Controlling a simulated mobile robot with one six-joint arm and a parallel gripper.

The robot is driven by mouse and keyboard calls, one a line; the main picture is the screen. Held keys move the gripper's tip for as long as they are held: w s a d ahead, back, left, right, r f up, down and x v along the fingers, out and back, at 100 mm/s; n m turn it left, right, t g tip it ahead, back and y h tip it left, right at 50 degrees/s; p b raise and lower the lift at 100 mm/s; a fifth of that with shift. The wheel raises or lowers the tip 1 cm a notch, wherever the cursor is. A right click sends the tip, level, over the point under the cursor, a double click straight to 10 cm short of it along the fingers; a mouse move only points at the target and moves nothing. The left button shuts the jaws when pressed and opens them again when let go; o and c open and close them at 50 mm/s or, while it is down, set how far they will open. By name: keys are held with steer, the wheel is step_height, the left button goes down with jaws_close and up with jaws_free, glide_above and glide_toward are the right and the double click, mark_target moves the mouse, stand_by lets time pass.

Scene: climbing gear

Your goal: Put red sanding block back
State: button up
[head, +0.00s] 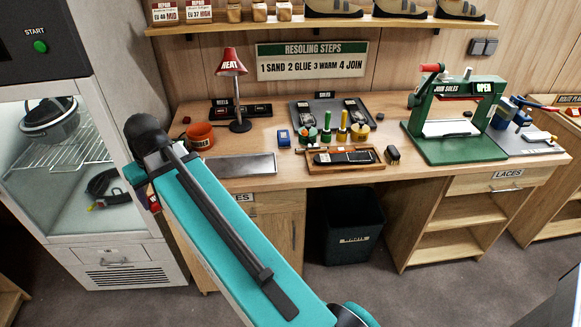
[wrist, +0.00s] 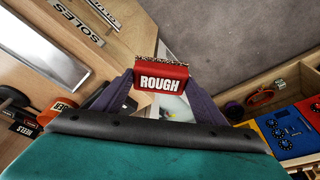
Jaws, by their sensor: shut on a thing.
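The red sanding block (wrist: 161,76), lettered ROUGH with a grainy brown edge, is between the two fingers of my gripper (wrist: 160,90) in the wrist view. The gripper is shut on it and holds it clear of any surface. In the head view a small red part of the block (head: 154,203) shows at the left, beside the end of my teal arm, in front of the bench's left end. My arm hides most of the gripper there. A blue block (head: 284,137) stands on the bench, left of several glue pots.
A white cabinet (head: 120,255) stands close at left. A dark bin (head: 345,240) is below.

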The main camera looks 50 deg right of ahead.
steer(key=s+d+n, duration=0.1)
steer(key=s+d, duration=0.7)
steer(key=d, duration=0.5)
steer(key=s+d+f+n+y+b, duration=0.1)
steer(key=s+d+n, duration=0.1)
steer(key=s+d, duration=0.7)
steer(key=s+d+n, duration=0.2)
steer(key=s+d, duration=0.6)
steer(key=d, duration=0.8)
steer(key=shift+s+d+f, duration=0.25)
steer(key=shift+s+d, duration=0.1)
steer(key=shift+d, duration=0.05)
steer(key=shift+w, duration=0.1)
steer(key=w+d+p, duration=0.1)
steer(key=w, duration=0.4)
steer(key=w+d+f+p, duration=0.1)
steer(key=w+d, duration=0.1)
steer(key=w, duration=0.3)
steer(key=w+d+p, duration=0.1)
steer(key=w, duration=0.4)
steer(key=shift+d+f+p, duration=0.2)
steer(key=shift+d+p, duration=0.2)
steer(key=shift+w+f, duration=0.1)
steer(key=shift+f+p, duration=0.75)
steer(key=shift+f, duration=1)
